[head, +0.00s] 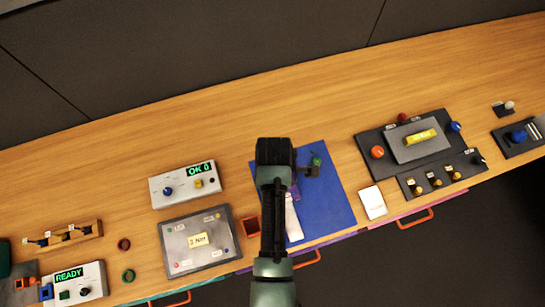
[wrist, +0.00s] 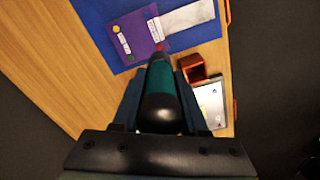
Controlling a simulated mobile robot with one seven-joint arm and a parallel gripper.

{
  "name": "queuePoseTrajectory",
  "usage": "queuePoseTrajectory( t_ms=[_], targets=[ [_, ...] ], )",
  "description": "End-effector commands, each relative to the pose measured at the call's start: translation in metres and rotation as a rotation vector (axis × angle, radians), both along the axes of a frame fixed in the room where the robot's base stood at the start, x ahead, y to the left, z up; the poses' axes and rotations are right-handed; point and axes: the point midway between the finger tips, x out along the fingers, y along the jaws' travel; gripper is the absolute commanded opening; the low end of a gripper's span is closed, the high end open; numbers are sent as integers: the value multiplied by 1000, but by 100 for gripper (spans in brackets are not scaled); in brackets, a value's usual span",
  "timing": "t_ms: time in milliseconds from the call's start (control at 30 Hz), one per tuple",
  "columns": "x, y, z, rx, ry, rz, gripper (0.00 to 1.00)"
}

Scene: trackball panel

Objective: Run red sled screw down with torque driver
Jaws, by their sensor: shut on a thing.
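My gripper (wrist: 160,80) is shut on the torque driver (wrist: 161,102), which has a dark teal body and a rounded black end towards the wrist camera. The driver's far end points at a red spot (wrist: 160,46), likely the red screw, at the edge of a purple sled (wrist: 130,40). Whether the tip touches it I cannot tell. The sled lies on a blue mat (wrist: 92,12) and also carries yellow, green and pale marks. In the head view my arm covers the gripper and driver; a sliver of purple shows beside it, on the blue mat (head: 335,205).
An orange-brown open holder (wrist: 192,68) and a grey plate (wrist: 212,97) lie close to the driver. A control box reading OK 0 (head: 185,184) and a knob panel (head: 420,145) stand left and right of the mat. The wooden table behind is clear.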

Motion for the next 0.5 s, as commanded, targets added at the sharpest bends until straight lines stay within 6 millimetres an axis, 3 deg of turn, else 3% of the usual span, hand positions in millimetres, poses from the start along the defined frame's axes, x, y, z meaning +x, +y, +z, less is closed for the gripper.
queuePoseTrajectory(
  t_ms=[267,500],
  targets=[
    [3,0,-10,1,-1,1,0],
    [2,0,-31,0,-1,1,0]
  ],
)
